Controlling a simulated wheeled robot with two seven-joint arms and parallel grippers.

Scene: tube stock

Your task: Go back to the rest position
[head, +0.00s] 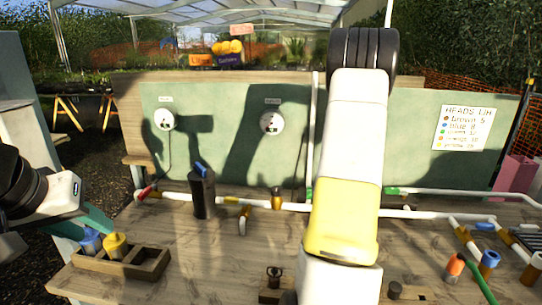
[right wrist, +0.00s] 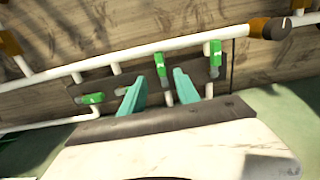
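My left gripper (head: 95,217) is at the left edge of the head view. One teal finger shows, close to the compartment box; the rest is hidden or cut off, so its opening cannot be told. My right arm reaches up the middle of the head view and hides its own gripper there. In the right wrist view my right gripper (right wrist: 159,75) has its two teal fingers wide apart with nothing between them. A green valve handle (right wrist: 160,63) shows just beyond the fingertips; whether they touch it cannot be told.
A wooden compartment box (head: 148,271) holds a blue piece (head: 90,240) and a yellow piece (head: 115,246). A dark holder (head: 202,195) stands behind it. White piping (head: 410,213) crosses the bench before a green panel (head: 215,135). Coloured tube pieces lie at right. The bench left of centre is fairly clear.

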